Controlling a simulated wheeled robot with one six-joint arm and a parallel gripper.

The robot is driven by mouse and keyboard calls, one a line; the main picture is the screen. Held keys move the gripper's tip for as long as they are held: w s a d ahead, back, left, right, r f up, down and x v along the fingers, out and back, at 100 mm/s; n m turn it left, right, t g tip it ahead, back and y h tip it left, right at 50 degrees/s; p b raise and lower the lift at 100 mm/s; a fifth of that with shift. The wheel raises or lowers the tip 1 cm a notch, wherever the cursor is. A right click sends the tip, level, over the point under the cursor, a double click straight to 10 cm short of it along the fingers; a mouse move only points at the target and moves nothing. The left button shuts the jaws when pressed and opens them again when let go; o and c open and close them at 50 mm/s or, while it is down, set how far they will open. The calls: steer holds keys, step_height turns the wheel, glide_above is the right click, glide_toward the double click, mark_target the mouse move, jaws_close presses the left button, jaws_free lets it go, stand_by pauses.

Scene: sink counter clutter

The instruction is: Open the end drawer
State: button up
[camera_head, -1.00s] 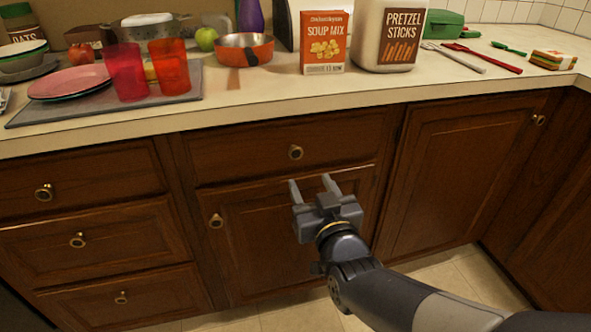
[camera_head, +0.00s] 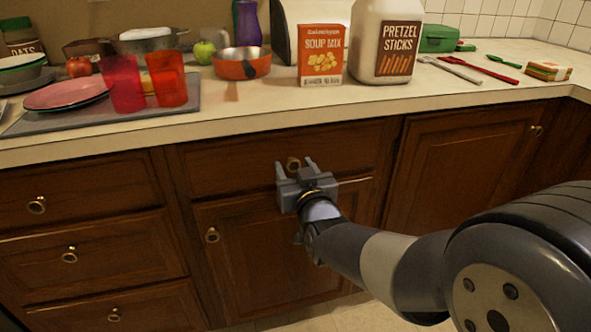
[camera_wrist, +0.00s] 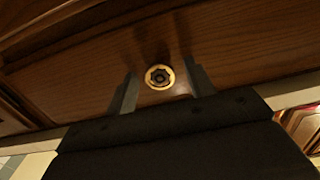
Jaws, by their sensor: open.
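A brown wooden drawer (camera_head: 230,165) with one round brass knob (camera_head: 293,164) is under the counter, above a cabinet door. It is closed. My gripper (camera_head: 294,169) is open in front of this drawer, with its two fingers on either side of the knob in the picture. In the wrist view the knob (camera_wrist: 159,77) lies between the two finger tips, a little above their middle, and the drawer front (camera_wrist: 230,45) fills the background. I cannot tell whether the fingers reach past the knob. No contact shows.
A stack of closed drawers (camera_head: 85,255) with brass knobs is at left. Closed doors (camera_head: 270,245) are below and right (camera_head: 455,175). The counter (camera_head: 400,106) above holds a soup mix box (camera_head: 320,55), a pretzel jar (camera_head: 385,45), red cups (camera_head: 166,75) and dishes.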

steer(key=shift+c, duration=0.3)
jaws_close()
steer(key=shift+s, duration=0.1)
